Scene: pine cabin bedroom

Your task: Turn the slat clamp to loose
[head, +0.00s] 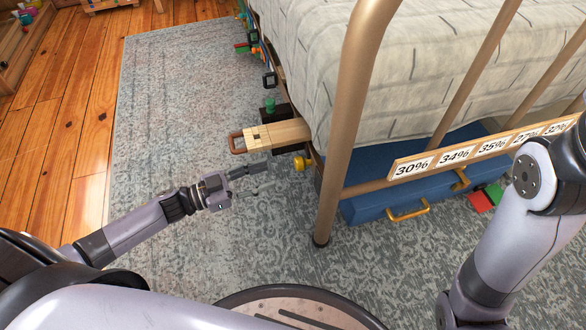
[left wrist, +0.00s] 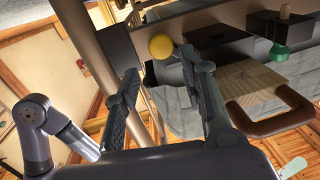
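A yellow round knob (head: 301,163) sits at the side of the bed frame near the metal bedpost. In the left wrist view the yellow knob (left wrist: 161,46) is beyond my fingertips, between their lines and apart from them. A green knob (head: 269,104) on a dark block stands behind a wooden slat piece (head: 279,133). It also shows in the left wrist view (left wrist: 279,52). I cannot tell from a label which knob is the slat clamp. My left gripper (head: 266,178) is open and empty, just left of the yellow knob. My right gripper is outside both views.
A brown loop handle (head: 236,143) sticks out from the wooden piece, above my left gripper. The metal bedpost (head: 340,130) stands right of the yellow knob. A blue drawer (head: 372,208) is under the bed. The grey rug (head: 160,120) is clear at left.

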